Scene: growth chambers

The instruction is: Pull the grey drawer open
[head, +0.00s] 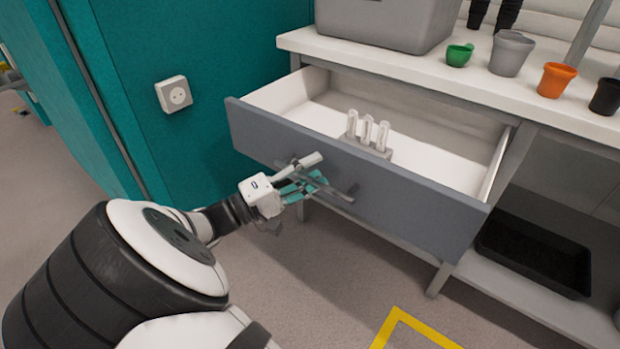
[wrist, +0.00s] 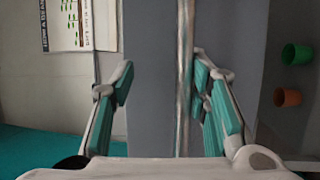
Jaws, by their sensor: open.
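The grey drawer (head: 410,194) stands pulled out from under the white worktop in the head view, its white inside showing. A metal bar handle (head: 337,190) runs along its front. My gripper (head: 318,172) is at the left part of the handle, with its teal-padded fingers. In the wrist view the drawer front (wrist: 150,60) fills the middle and the handle bar (wrist: 185,70) runs upright between the parted fingers of my gripper (wrist: 162,85). The fingers are open, and the bar is nearer the right finger. Whether a finger touches the bar I cannot tell.
Inside the drawer is a grey holder with several white tubes (head: 367,130). On the worktop (head: 400,65) stand a grey bin (head: 390,22), a green cup (head: 459,56), an orange pot (head: 555,80) and others. A black tray (head: 530,255) lies on the shelf below. A teal wall (head: 200,60) stands left.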

